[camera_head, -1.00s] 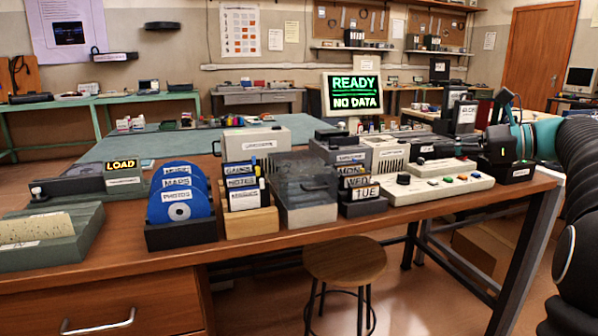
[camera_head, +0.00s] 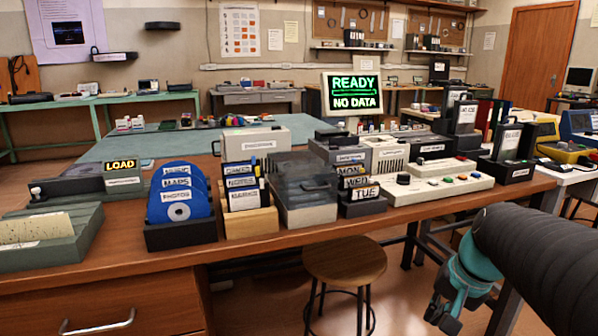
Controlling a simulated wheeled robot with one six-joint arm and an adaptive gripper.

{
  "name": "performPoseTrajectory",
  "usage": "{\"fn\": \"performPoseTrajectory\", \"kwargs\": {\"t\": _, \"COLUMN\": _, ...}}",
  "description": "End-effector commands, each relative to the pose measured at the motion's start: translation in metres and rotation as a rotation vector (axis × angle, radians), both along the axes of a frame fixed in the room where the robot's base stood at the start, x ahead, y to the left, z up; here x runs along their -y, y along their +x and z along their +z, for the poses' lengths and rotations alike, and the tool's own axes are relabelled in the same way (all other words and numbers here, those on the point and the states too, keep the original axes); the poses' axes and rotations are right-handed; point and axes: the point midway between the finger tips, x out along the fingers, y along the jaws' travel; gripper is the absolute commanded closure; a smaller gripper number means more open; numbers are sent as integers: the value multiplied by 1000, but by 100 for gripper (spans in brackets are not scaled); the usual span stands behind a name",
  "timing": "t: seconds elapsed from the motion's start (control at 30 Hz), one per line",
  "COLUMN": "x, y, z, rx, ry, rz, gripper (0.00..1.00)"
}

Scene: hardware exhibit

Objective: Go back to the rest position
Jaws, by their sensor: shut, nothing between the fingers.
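My arm (camera_head: 540,250) comes in from the right edge as a black ribbed sleeve. It ends in teal and dark joints (camera_head: 462,275) at the lower right, in front of the wooden workbench (camera_head: 330,228) and below its top.
A dark upright unit in a black base (camera_head: 507,170) stands near the bench's right end. A cream button panel (camera_head: 440,185) is left of it. A round stool (camera_head: 345,264) stands before the bench, left of my arm. A screen (camera_head: 353,93) reads "READY NO DATA".

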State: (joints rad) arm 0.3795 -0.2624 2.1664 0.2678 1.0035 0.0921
Motion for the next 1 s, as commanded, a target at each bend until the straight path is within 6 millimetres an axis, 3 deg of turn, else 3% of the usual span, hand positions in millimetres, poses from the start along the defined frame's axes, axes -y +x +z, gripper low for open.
{"fn": "performPoseTrajectory", "kwargs": {"t": 0.03, "x": -10, "y": -17, "z": -4, "rx": 11, "ry": -62, "rz": 74, "gripper": 100}}
{"fn": "performPoseTrajectory", "kwargs": {"t": 0.2, "x": -31, "y": -63, "z": -19, "rx": 43, "ry": -235, "rz": 275, "gripper": 100}}
{"fn": "performPoseTrajectory", "kwargs": {"t": 0.4, "x": -58, "y": -106, "z": -27, "rx": 101, "ry": -330, "rz": 419, "gripper": 100}}
{"fn": "performPoseTrajectory", "kwargs": {"t": 0.63, "x": -84, "y": -118, "z": -9, "rx": 204, "ry": -347, "rz": 502, "gripper": 100}}
{"fn": "performPoseTrajectory", "kwargs": {"t": 1.0, "x": -88, "y": -118, "z": -8, "rx": 208, "ry": -345, "rz": 516, "gripper": 100}}
